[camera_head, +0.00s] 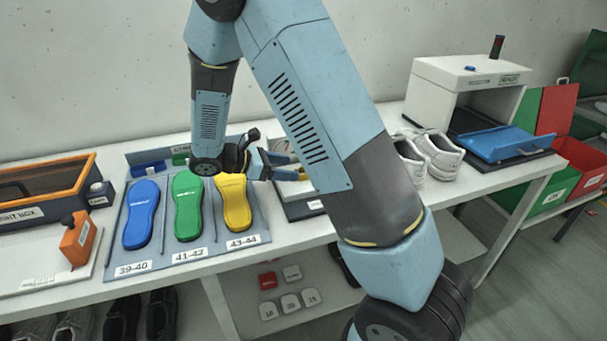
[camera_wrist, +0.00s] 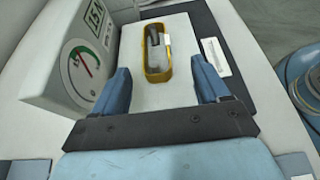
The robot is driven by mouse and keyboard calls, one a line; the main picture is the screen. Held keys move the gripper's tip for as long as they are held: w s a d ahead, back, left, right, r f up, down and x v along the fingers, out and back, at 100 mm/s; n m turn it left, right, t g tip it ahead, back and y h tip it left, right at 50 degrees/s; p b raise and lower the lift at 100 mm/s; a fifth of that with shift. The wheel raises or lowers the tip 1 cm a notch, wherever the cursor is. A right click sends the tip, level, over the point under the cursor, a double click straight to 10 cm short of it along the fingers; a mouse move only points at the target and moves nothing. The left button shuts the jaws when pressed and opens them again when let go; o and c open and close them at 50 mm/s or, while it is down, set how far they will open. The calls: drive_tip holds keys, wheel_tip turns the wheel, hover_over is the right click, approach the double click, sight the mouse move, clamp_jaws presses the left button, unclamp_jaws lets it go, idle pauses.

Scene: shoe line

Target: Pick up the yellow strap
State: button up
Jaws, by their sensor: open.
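The yellow strap (camera_wrist: 149,72) is a narrow closed loop on a pale block or plate in the wrist view. A dark curved piece and a small white piece show inside its far end. My gripper (camera_wrist: 160,70) is open, with one blue finger on each side of the strap and a clear gap to both. I cannot tell the height of the fingertips over the plate. In the head view my gripper (camera_head: 287,166) points right above a plate behind my arm. My arm hides much of that spot.
A gauge box (camera_wrist: 83,66) with a dial stands close left of my gripper in the wrist view. In the head view, blue (camera_head: 141,212), green (camera_head: 188,205) and yellow (camera_head: 236,203) insoles lie on a grey tray (camera_head: 203,253). White shoes (camera_head: 436,152) stand right of my arm.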

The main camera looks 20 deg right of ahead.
drive_tip(key=shift+w+x, duration=0.2)
drive_tip(key=shift+x, duration=1.5)
drive_tip(key=shift+w+x, duration=0.15)
drive_tip(key=shift+x, duration=1.5)
drive_tip(key=shift+c, duration=0.4)
drive_tip(key=c, duration=1.1)
drive_tip(key=shift+r, duration=0.1)
wheel_tip(320, 180, up, 18)
drive_tip(key=shift+f, duration=0.1)
